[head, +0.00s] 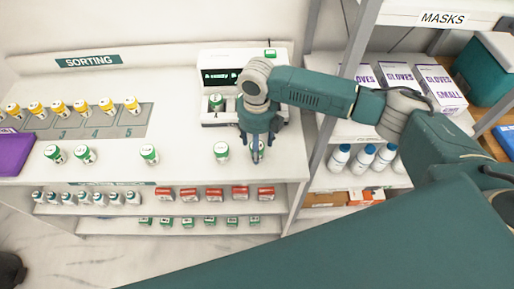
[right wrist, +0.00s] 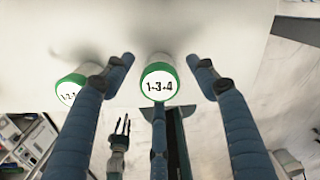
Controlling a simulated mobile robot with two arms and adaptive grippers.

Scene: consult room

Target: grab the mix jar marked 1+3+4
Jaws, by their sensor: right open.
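The mix jar marked 1+3+4 (right wrist: 158,84) is white with a green rim and black print on its lid. In the right wrist view it lies between the two fingers of my right gripper (right wrist: 165,75), with a gap on each side. In the head view my right gripper (head: 258,145) points down over the right part of the sorting counter, and this jar (head: 258,156) is partly hidden behind the fingers. My right gripper is open and holds nothing. What looks like my left gripper (right wrist: 122,127) shows small in the right wrist view; its fingers are too small to judge.
A similar green-rimmed jar (head: 221,151) stands just left; its label (right wrist: 70,92) is partly hidden by a finger. Other such jars stand further left on the counter (head: 185,160). A white machine (head: 217,58) holding a jar is behind. A shelf post (head: 325,130) rises to the right.

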